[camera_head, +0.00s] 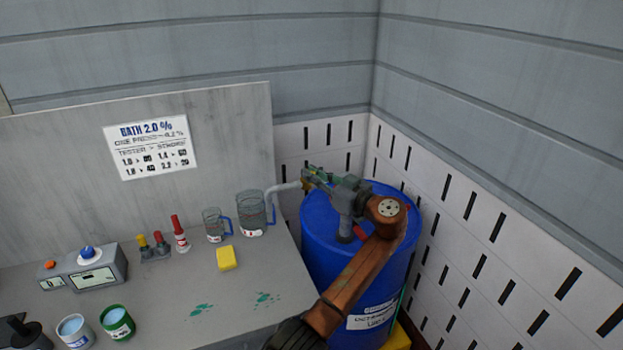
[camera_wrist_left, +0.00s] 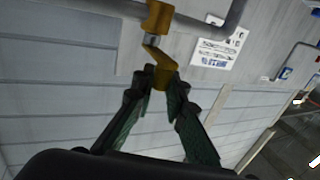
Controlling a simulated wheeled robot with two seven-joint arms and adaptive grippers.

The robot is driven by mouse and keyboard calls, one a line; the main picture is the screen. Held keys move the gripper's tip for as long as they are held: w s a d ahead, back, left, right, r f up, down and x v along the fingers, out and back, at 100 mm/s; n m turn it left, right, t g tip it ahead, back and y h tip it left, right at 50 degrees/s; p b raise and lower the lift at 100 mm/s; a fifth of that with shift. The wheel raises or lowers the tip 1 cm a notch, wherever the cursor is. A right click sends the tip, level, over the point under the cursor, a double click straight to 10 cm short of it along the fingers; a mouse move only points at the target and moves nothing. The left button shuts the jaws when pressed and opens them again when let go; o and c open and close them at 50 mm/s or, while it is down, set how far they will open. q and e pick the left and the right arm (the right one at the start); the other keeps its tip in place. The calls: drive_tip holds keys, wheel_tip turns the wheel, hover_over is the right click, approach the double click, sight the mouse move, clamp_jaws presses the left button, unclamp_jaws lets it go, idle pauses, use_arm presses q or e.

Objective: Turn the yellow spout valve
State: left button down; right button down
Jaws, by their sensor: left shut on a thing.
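The yellow spout valve (camera_wrist_left: 157,18) sits on a grey pipe, and its yellow lever (camera_wrist_left: 156,56) angles toward my gripper. In the wrist view my left gripper (camera_wrist_left: 165,82) has its green fingertips closed on the end of the lever. In the head view the left gripper (camera_head: 313,177) is at the grey spout (camera_head: 284,188) above the blue drum (camera_head: 328,233), with the arm reaching over the drum. The fingers and wrist hide most of the valve there. My right gripper is not in view.
A glass jug (camera_head: 251,212) stands near the spout's outlet, with a smaller jug (camera_head: 213,226) beside it. A yellow sponge (camera_head: 226,258) lies on the grey bench (camera_head: 190,284). A white slotted wall (camera_head: 470,240) stands close right of the drum. A sign (camera_head: 151,146) hangs behind.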

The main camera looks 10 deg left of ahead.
use_arm(q)
drive_tip(key=shift+r, duration=0.15)
drive_tip(key=c, duration=1.9)
unclamp_jaws()
drive_tip(key=shift+w+a, duration=0.1)
drive_tip(key=shift+d, duration=0.2)
drive_tip(key=v, duration=1.2)
